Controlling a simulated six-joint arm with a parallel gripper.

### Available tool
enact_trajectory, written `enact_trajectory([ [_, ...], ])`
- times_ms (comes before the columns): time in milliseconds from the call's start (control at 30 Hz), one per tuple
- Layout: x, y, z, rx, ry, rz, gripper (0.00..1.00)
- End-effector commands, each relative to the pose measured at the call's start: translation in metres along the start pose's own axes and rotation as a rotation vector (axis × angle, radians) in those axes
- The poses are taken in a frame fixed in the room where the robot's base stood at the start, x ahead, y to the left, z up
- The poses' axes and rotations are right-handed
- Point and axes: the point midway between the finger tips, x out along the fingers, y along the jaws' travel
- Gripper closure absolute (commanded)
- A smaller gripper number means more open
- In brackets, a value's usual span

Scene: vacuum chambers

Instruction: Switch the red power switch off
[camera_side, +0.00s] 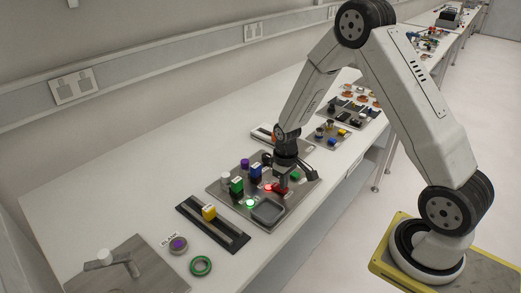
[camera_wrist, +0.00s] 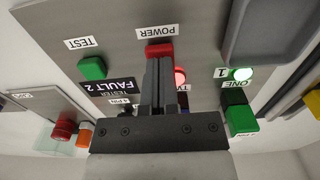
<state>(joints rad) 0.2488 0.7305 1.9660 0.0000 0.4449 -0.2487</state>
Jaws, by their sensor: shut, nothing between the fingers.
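The red power switch (camera_wrist: 160,49) sits on the grey panel (camera_wrist: 110,30), under an upside-down POWER label in the wrist view. In the side view the red switch (camera_side: 281,190) shows just below my gripper (camera_side: 281,179). My gripper is shut and empty. Its fingertips in the wrist view (camera_wrist: 159,62) overlap the near edge of the switch. I cannot tell whether they touch it. A red lamp (camera_wrist: 180,77) glows beside the fingers, and a green lamp (camera_wrist: 243,74) labelled 1 glows to the right.
A green TEST button (camera_wrist: 92,68) is left of the switch. A green block (camera_side: 237,186) and a blue block (camera_side: 255,170) stand on the panel. A recessed tray (camera_side: 268,211) is at its front. A yellow slider (camera_side: 209,212) lies on a neighbouring dark track.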

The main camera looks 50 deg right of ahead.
Motion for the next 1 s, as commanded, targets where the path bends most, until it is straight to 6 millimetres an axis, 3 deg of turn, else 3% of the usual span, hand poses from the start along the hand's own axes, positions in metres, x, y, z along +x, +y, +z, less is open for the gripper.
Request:
enact_trajectory([
  [1000,0.0037,0.0000,-0.0003,0.000,0.001,0.000,1.00],
])
